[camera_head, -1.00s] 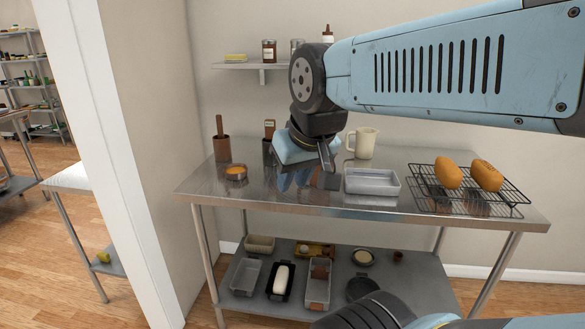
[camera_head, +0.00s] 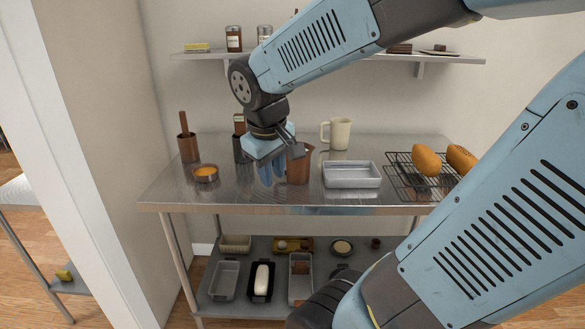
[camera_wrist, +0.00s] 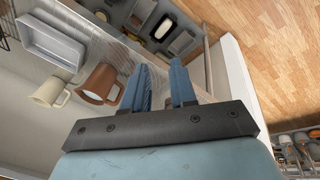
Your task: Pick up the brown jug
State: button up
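The brown jug (camera_head: 299,166) stands upright on the metal table, just right of my gripper (camera_head: 277,169) in the head view. In the wrist view the brown jug (camera_wrist: 97,84) lies left of my gripper (camera_wrist: 160,67), with its open top and handle showing. My gripper's two blue fingers are apart with nothing between them. The jug is outside the fingers; whether the near finger touches it I cannot tell. The arm's wrist hangs over the table left of the jug.
A cream jug (camera_head: 339,134) stands behind and right of the brown one. A grey tray (camera_head: 352,174) and a wire rack (camera_head: 406,182) with bread lie to the right. An orange-filled bowl (camera_head: 206,173) and dark holders (camera_head: 188,148) stand left. The table front is clear.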

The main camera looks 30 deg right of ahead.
jog(key=w+d+f+n+g+h, duration=0.3)
jog(key=w+d+f+n+h, duration=0.1)
jog(key=w+f, duration=0.25)
jog(key=n+t+h, duration=0.2)
jog(key=n+h, duration=0.6)
jog(key=n, duration=0.1)
send_near(291, 163)
jog(key=s+a+f, duration=0.2)
jog(key=s+a, duration=0.1)
jog(key=shift+s+a, duration=0.25)
jog(key=w+n+t+h, duration=0.1)
jog(key=w+a+n+t+h, duration=0.1)
jog(key=w+n, duration=0.1)
jog(key=w+a+n+t, duration=0.1)
jog(key=w+n, duration=0.1)
jog(key=shift+f+h, duration=0.4)
jog(key=shift+w+a+n+t, duration=0.3)
jog(key=shift+w+n+t, duration=0.2)
jog(key=shift+w+n, duration=0.1)
jog(key=x, duration=0.8)
jog(key=shift+w+d, duration=0.1)
jog(key=shift+d, duration=0.15)
jog(key=shift+f+x, duration=0.2)
jog(key=shift+x, duration=2.35)
jog(key=shift+c, duration=0.2)
